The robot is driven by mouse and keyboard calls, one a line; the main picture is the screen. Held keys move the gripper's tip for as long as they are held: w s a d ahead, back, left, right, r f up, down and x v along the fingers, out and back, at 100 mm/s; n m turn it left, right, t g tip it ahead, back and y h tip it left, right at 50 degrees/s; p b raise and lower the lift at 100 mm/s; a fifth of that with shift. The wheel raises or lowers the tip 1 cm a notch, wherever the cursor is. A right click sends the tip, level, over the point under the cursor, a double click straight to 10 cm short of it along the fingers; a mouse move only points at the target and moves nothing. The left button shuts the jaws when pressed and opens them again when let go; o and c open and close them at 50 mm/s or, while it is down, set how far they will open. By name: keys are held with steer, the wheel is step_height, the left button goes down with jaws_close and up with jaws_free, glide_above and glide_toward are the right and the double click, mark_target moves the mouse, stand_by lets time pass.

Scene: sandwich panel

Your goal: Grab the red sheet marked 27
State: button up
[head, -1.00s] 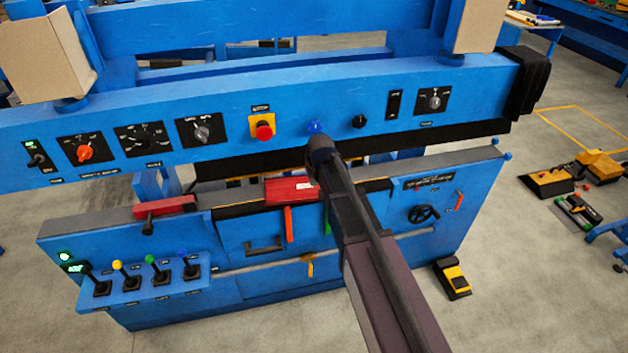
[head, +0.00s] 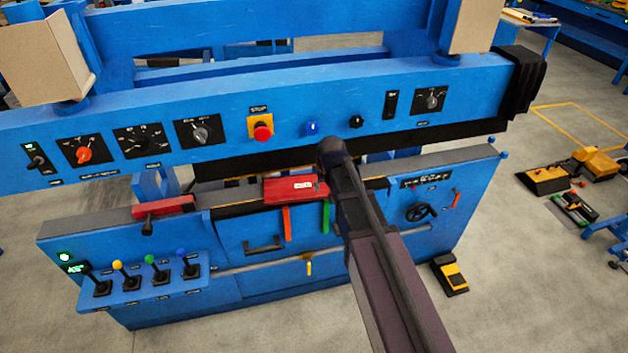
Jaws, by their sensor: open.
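A red sheet (head: 285,190) lies on the front ledge of the blue machine, left of my arm. It carries a small white label near its right end, too small to read as 27. My arm reaches up from the bottom right, and its dark rounded joint stands just right of the sheet and above its level. My gripper is not visible; only arm links show. The sheet's right end lies close beside my arm in the picture, and I cannot tell whether anything touches it.
The blue upper beam (head: 350,97) with knobs and a red stop button (head: 263,132) overhangs behind the sheet. A red clamp-like block (head: 165,207) lies on the ledge to the left. Orange (head: 286,223) and green (head: 326,216) handles hang below the sheet. Levers (head: 140,275) stand at the lower left.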

steer(key=s+d+m+g, duration=0.2)
steer(key=s+d+g, duration=0.1)
steer(key=s+d, duration=1.2)
steer(key=s, duration=0.3)
steer(key=shift+d+f+m+h, duration=0.15)
steer(key=shift+f+m+h, duration=0.15)
steer(key=shift+f+h, duration=0.1)
steer(key=shift+r, duration=0.1)
